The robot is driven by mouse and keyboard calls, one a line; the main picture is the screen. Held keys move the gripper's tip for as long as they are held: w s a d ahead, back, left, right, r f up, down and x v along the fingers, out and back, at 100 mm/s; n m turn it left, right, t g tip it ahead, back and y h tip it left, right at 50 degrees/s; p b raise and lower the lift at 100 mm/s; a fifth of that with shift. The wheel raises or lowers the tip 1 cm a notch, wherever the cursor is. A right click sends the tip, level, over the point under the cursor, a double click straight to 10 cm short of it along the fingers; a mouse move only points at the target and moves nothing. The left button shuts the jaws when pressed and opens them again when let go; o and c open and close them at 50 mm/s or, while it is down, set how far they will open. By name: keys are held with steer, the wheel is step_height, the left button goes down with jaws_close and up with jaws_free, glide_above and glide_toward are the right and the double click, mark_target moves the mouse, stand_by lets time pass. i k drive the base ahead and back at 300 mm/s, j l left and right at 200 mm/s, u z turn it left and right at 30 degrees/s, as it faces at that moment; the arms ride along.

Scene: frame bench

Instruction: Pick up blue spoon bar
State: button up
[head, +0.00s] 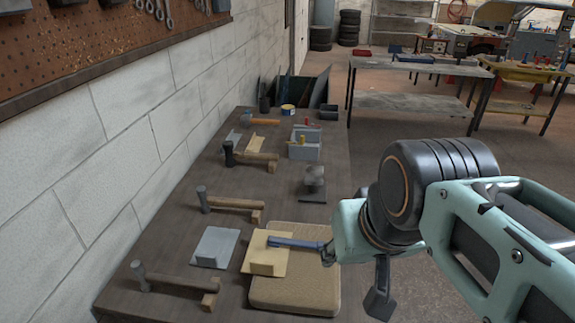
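The blue spoon bar (295,243) is a slim blue bar in the head view, lying roughly left to right above a cream plate with a block (266,268). Its right end meets the edge of my wrist, so that end is partly hidden. One dark finger hangs down at the right. The other finger is mostly hidden by the wrist, so I cannot tell how far apart they are or whether they touch the bar.
Hammers (230,204) lie along the left of the dark bench (170,250). A grey plate (215,247) lies left of the cream one. The tan pad (295,295) lies under it. A small grey vise-like item (314,180) and a grey box (304,150) stand farther back.

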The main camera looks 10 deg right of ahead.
mark_target(272, 242)
steer(key=l+u, duration=0.3)
steer(key=l, duration=0.2)
steer(key=l+u, duration=0.75)
steer(key=l, duration=0.15)
steer(key=k+j+z, duration=0.25)
steer(key=j, duration=0.15)
steer(key=k+j+z, duration=0.25)
steer(key=i+j+z, duration=0.15)
steer(key=i, duration=0.2)
steer(key=i+l+u, duration=0.1)
steer(key=u, duration=0.15)
steer(key=l, duration=0.1)
